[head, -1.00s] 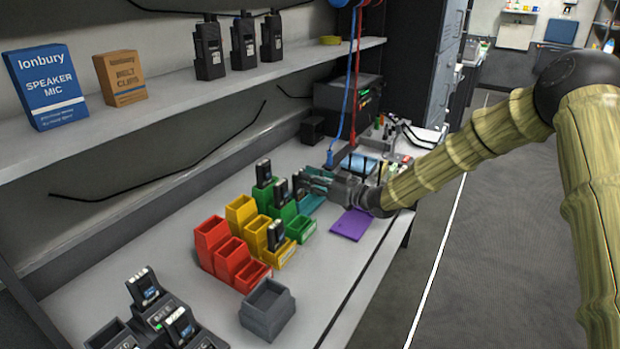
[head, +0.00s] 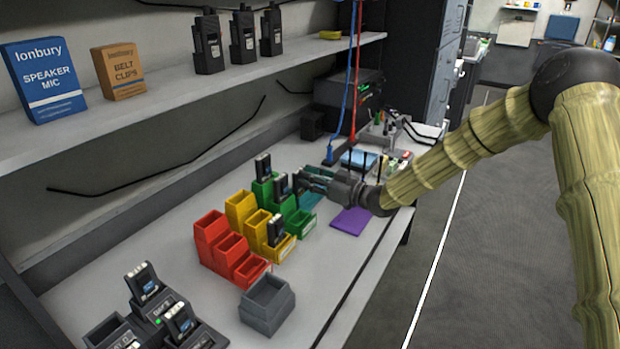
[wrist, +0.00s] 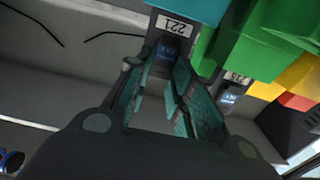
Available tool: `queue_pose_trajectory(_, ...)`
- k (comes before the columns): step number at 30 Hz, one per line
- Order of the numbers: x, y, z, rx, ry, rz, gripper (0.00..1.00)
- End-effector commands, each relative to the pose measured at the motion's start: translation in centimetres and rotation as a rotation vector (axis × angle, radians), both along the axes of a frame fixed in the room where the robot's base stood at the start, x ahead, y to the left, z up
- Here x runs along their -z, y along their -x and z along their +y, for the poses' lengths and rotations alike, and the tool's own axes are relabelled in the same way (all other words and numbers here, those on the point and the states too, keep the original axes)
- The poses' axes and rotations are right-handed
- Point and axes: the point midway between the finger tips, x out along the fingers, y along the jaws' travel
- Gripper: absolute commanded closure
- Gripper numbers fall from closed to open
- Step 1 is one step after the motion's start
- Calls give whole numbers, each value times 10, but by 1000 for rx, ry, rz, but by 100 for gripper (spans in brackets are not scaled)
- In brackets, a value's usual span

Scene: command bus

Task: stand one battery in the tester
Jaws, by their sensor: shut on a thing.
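My gripper (head: 304,182) is over the bench beside the green bins. In the wrist view its teal fingers (wrist: 166,80) are closed about a dark battery (wrist: 172,45) with a number tag and a blue label. That battery is hard to make out in the head view. Other dark batteries stand in the green bins (head: 263,165) (head: 281,185) and in a yellow bin (head: 275,231). A second tagged battery (wrist: 230,95) shows at the right in the wrist view. I cannot tell surely which device is the tester; a small grey device (head: 377,130) stands behind my arm.
Red bins (head: 228,250), a grey bin (head: 267,305) and a charger (head: 160,325) holding batteries stand along the bench. A purple mat (head: 350,221) lies clear near the front edge. A blue cable (head: 342,120) and a red cable (head: 354,90) hang beyond my gripper.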

Motion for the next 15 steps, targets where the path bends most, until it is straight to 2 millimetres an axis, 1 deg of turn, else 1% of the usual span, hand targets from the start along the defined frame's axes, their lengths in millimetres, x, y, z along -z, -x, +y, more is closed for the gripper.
queue_pose_trajectory(14,4,0,0,0,0,0,100)
queue_pose_trajectory(15,5,0,0,0,0,0,75)
